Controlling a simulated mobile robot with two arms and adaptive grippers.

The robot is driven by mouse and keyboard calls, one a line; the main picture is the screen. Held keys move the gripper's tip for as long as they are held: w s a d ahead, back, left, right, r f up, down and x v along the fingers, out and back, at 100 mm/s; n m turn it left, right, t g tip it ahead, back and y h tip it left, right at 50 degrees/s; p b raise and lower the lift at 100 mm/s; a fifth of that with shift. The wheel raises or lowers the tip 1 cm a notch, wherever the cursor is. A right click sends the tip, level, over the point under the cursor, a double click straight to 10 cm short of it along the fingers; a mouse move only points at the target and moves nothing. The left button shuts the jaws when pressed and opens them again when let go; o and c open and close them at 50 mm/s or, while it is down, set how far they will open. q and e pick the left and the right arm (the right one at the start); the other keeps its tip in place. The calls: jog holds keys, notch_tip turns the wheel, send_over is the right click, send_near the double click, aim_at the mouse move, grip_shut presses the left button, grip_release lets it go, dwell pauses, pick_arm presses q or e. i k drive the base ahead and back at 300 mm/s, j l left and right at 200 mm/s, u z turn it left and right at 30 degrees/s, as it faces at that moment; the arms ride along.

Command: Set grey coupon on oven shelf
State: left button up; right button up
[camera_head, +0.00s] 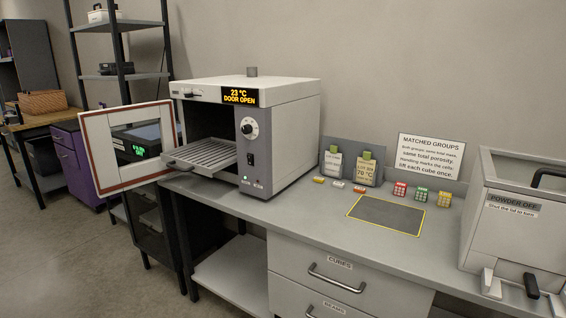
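The oven (290,118) stands on the bench with its door (132,143) swung open to the left. Its display reads 23 °C, DOOR OPEN. The slatted oven shelf (205,155) is pulled partly out of the front, and nothing shows on it. Several small coupons lie in front of two labelled pouches. A pale grey-white one (338,184) lies between an orange one (318,180) and an orange-red one (359,190); the pale one looks like the grey coupon, but it is small. Neither gripper is in view.
Red (400,189), green (421,194) and yellow (444,200) lattice cubes stand behind a yellow-edged grey mat (386,215), which is empty. A powder box (512,230) stands at the right. Pouches (333,163) and a sign (431,155) are at the back.

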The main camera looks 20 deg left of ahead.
aim_at(217, 154)
jog(key=i+j+z, duration=0.2)
jog(key=j+z, duration=0.15)
jog(key=j, duration=0.9)
jog(key=j+z, duration=0.35)
jog(key=j, duration=0.9)
jog(key=i, duration=0.05)
